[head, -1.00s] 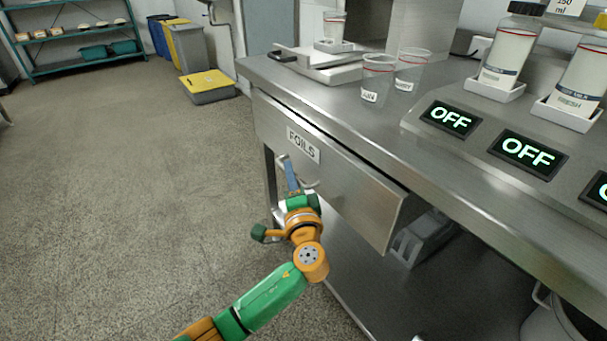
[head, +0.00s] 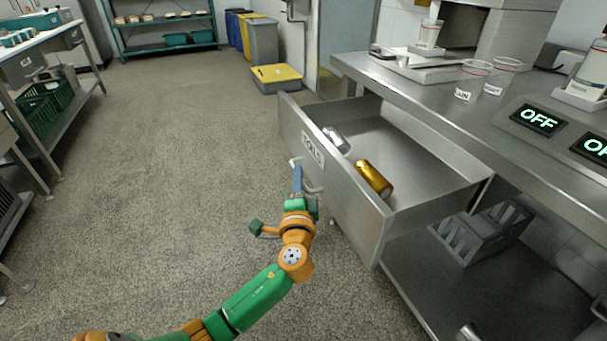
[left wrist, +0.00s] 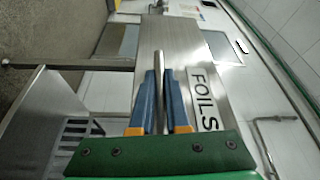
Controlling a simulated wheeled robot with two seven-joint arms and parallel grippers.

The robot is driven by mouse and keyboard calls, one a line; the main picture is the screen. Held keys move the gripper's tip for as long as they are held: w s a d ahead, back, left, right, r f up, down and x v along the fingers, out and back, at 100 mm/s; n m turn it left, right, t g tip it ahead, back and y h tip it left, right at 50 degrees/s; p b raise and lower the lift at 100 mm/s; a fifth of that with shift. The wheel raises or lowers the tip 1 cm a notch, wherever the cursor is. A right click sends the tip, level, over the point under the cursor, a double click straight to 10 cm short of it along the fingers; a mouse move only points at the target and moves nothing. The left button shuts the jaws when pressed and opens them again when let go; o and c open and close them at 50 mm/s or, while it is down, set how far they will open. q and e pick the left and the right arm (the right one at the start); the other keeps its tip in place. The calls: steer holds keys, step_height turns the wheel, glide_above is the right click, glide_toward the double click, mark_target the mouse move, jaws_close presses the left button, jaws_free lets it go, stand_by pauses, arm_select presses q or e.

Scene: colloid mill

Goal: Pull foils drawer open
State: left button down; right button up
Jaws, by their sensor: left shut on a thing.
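The foils drawer (head: 345,205) stands well out from under the steel worktop in the head view, its inside showing. Its front carries a FOILS label (head: 313,152), which also shows in the left wrist view (left wrist: 205,100). A silver roll (head: 337,140) and a gold roll (head: 374,180) lie in the drawer. My left gripper (head: 297,180) is at the drawer front, below the label, shut on the drawer's bar handle (head: 312,186). In the left wrist view the blue fingers (left wrist: 164,105) lie on either side of the handle bar (left wrist: 159,75). My right gripper is not in view.
The worktop (head: 440,95) holds plastic cups (head: 475,75), a bottle and panels reading OFF (head: 538,118). A grey rack (head: 480,235) sits on the shelf below. Bins (head: 262,45) and a yellow-lidded box (head: 276,76) stand behind. The floor left of the drawer is clear.

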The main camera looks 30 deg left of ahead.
arm_select(q)
steer(key=shift+s+a, duration=0.3)
steer(key=shift+s, duration=0.1)
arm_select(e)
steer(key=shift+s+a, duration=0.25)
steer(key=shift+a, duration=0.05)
arm_select(q)
steer(key=c, duration=0.9)
jaws_free()
steer(key=v, duration=0.7)
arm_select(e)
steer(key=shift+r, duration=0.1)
arm_select(q)
steer(key=shift+f, duration=0.1)
